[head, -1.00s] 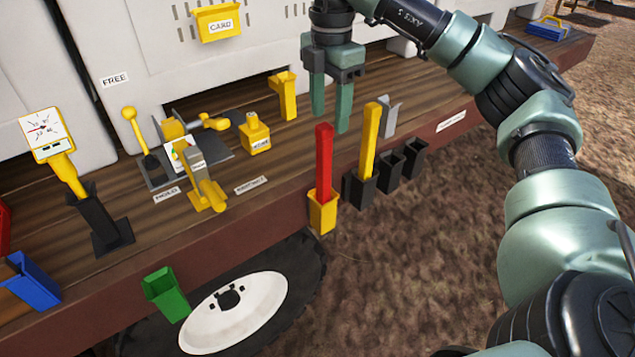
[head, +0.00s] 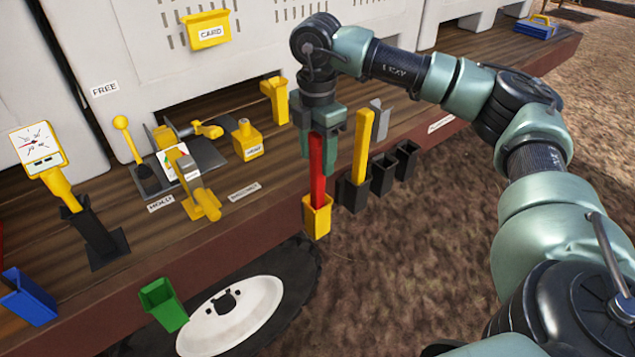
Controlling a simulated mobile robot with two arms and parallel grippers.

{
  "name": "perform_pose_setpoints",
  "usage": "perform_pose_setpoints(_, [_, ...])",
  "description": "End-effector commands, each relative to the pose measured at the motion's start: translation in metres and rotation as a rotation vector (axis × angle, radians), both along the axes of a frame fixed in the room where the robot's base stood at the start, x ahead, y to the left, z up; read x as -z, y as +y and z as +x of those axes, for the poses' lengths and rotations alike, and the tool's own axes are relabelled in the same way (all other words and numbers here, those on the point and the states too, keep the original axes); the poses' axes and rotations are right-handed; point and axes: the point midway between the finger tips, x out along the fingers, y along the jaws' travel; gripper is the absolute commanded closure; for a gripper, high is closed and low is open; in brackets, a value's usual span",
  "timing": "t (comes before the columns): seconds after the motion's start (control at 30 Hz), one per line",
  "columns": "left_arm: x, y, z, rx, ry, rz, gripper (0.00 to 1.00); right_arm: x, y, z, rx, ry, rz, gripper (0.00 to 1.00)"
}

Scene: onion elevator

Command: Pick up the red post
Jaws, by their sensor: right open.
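The red post (head: 317,172) stands upright in a yellow holder (head: 317,219) on the front edge of the wooden deck. My right gripper (head: 310,158) points down at the post's upper part, with its fingers open. The post shows in front of the gripper and covers part of it. I cannot tell whether the post is between the fingers or just in front of them. My left gripper is not in view.
A yellow post (head: 361,143) stands in a black holder (head: 353,193) just right of the red post. Empty black holders (head: 384,174) follow along the edge. A green holder (head: 163,303) and a blue holder (head: 28,297) are at left. A yellow-handled lever (head: 137,150) stands on the deck.

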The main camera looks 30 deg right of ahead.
Motion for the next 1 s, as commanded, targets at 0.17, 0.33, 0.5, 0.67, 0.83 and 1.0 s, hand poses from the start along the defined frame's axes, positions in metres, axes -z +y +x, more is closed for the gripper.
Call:
perform_pose_setpoints(0.17, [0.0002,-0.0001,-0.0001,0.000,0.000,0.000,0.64,-0.0004,-0.0001,0.0001,0.000,-0.001,0.000,0.83])
perform_pose_setpoints(0.33, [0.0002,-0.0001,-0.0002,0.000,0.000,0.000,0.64,-0.0005,-0.0001,0.0002,0.000,-0.001,0.000,1.00])
perform_pose_setpoints(0.5, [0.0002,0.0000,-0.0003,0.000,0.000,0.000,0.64,-0.0006,-0.0001,0.0002,0.000,-0.001,0.000,1.00])
perform_pose_setpoints(0.67, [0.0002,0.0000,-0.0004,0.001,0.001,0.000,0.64,-0.0006,-0.0002,0.0003,0.000,-0.001,0.000,1.00])
perform_pose_setpoints(0.83, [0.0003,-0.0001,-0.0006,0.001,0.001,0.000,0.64,-0.0007,-0.0002,0.0003,0.000,-0.001,0.000,1.00])
perform_pose_setpoints(1.0, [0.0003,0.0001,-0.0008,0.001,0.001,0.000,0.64,-0.0007,-0.0002,0.0003,0.000,-0.001,0.000,1.00])
